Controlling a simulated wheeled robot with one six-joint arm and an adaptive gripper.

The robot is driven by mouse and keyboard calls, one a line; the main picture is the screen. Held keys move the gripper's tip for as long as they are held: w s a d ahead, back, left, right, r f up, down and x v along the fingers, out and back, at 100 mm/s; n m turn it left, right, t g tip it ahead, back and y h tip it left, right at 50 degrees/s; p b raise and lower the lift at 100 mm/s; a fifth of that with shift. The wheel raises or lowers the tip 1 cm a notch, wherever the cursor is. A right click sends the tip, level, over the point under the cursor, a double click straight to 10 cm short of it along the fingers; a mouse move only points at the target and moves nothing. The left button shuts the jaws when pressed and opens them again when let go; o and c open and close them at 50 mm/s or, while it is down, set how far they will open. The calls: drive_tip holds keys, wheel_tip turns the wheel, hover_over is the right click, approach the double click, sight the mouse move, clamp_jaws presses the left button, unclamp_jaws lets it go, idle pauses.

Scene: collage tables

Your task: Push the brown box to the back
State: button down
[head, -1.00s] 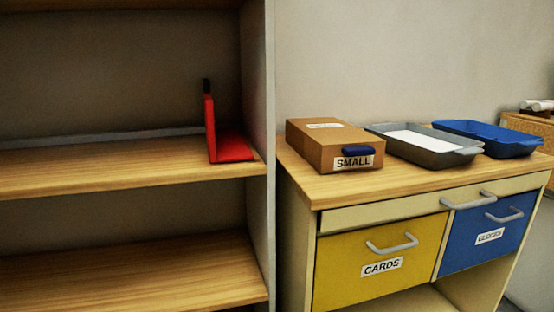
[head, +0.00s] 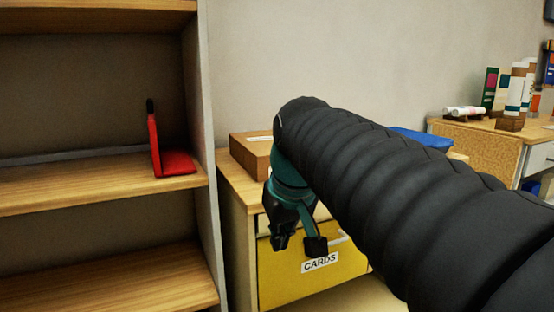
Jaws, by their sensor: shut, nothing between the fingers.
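The brown box (head: 247,154) sits on the wooden top of the low cabinet (head: 236,183), beside the shelf unit. Its left part shows; its right part and most of its front are hidden behind my arm. My gripper (head: 297,242) hangs at the end of the arm in front of the cabinet, lower in the picture than the box and over the yellow drawer. It is shut and holds nothing. I see no contact between it and the box.
The yellow CARDS drawer (head: 290,279) is closed below the cabinet top. A blue tray (head: 424,138) shows partly behind my arm. A red bookend (head: 172,163) stands on the left shelf. Another table (head: 490,125) with bottles is at the right.

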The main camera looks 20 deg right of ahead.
drive_tip(key=w+d+r+g+p, duration=0.1)
drive_tip(key=w+d+r, duration=0.45)
drive_tip(key=r, duration=0.25)
drive_tip(key=w+d+r+p, duration=0.1)
drive_tip(key=w+d+r, duration=0.45)
drive_tip(key=r, duration=0.25)
drive_tip(key=x, duration=0.3)
drive_tip(key=b+x, duration=0.1)
drive_tip(key=x, duration=0.2)
drive_tip(key=b+x, duration=0.1)
drive_tip(key=x, duration=0.2)
drive_tip(key=shift+s+a+f, duration=0.1)
drive_tip(key=shift+s+f, duration=0.1)
drive_tip(key=shift+f, duration=0.2)
drive_tip(key=shift+w, duration=1.1)
drive_tip(key=shift+w+p, duration=0.3)
drive_tip(key=shift+w, duration=0.7)
